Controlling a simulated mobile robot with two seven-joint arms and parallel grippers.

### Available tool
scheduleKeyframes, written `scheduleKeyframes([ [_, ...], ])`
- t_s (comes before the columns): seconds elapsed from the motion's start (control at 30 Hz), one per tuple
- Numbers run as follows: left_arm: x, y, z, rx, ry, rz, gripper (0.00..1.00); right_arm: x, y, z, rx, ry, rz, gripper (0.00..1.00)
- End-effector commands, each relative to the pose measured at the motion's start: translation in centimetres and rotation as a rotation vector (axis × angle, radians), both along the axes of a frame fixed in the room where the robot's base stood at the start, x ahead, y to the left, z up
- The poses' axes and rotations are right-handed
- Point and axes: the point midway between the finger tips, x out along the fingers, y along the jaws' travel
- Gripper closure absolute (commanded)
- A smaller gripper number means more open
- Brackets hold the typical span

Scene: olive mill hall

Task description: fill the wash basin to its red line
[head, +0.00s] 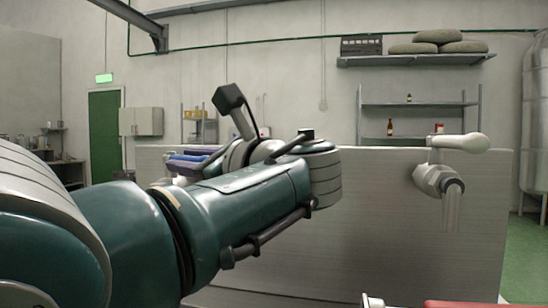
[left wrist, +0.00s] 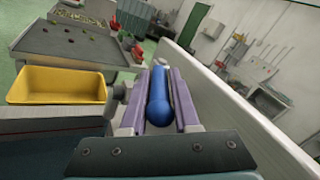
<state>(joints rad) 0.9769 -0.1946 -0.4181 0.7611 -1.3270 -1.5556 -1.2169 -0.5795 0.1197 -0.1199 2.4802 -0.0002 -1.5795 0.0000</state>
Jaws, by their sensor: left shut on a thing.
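My left gripper (head: 188,158) has purple fingers and is shut on a blue rounded handle (left wrist: 160,100), which lies lengthwise between the fingers in the left wrist view. In the head view the blue handle (head: 196,157) shows only partly, behind my wrist. A pale metal tap (head: 436,178) with a white lever (head: 462,142) juts from the grey panel at the right, apart from the gripper. A pale, see-through column below its spout looks like running water. I cannot make out the wash basin, its red line or a water level. My right gripper is not in view.
The grey panel (head: 390,235) stands upright behind my left arm. A red edge (head: 470,304) shows at the bottom right. In the left wrist view a yellow tray (left wrist: 60,85) and a grey table (left wrist: 75,42) with small items lie left of the gripper.

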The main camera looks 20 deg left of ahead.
Motion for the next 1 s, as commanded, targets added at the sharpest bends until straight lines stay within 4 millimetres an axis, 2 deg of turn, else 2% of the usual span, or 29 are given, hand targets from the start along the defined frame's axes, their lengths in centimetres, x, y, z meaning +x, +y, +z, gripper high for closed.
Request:
scheduleKeyframes([
  [0.47, -0.23, -0.33, -0.09, -0.001, 0.002, 0.006, 1.0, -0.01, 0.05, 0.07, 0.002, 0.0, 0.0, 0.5],
  [0.5, -0.24, -0.33, -0.1, -0.001, 0.002, 0.006, 0.68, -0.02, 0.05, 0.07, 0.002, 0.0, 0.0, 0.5],
  [0.7, -0.25, -0.31, -0.1, -0.001, 0.002, 0.007, 0.47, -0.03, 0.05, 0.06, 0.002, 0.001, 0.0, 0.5],
  [1.0, -0.23, -0.2, -0.05, -0.001, 0.002, 0.007, 0.47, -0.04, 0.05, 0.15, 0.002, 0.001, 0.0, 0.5],
])
